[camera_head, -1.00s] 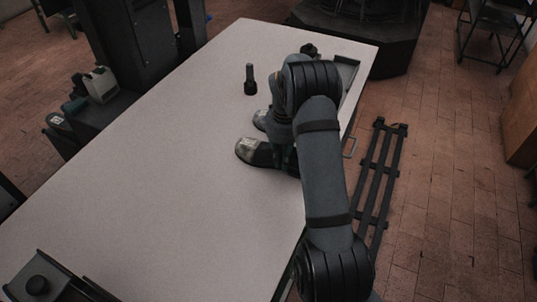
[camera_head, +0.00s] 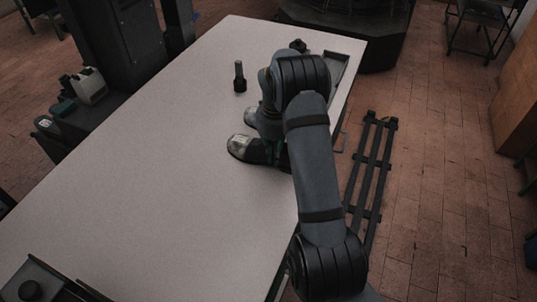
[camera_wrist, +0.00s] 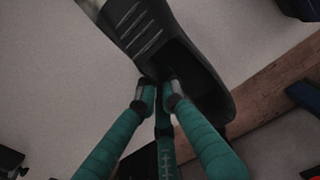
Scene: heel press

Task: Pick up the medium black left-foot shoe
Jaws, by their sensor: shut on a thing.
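A black shoe with a grey toe (camera_head: 246,148) is on the near side of a pair on the white table, left of my arm. In the wrist view a black shoe (camera_wrist: 150,38) with pale stripes fills the top middle, its opening towards the fingers. My gripper (camera_wrist: 160,92) has green fingers closed on the rim of this shoe. In the head view my arm hides most of the gripper and the back of the shoe. A second shoe (camera_head: 250,117) stands just behind the first, partly hidden. Size and foot side cannot be read.
A dark upright tool (camera_head: 240,78) stands on the table (camera_head: 150,160) beyond the shoes. A shallow grey tray (camera_head: 336,66) lies at the far right corner. The table left of the shoes is clear. A dark rack (camera_head: 372,170) lies on the floor at the right.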

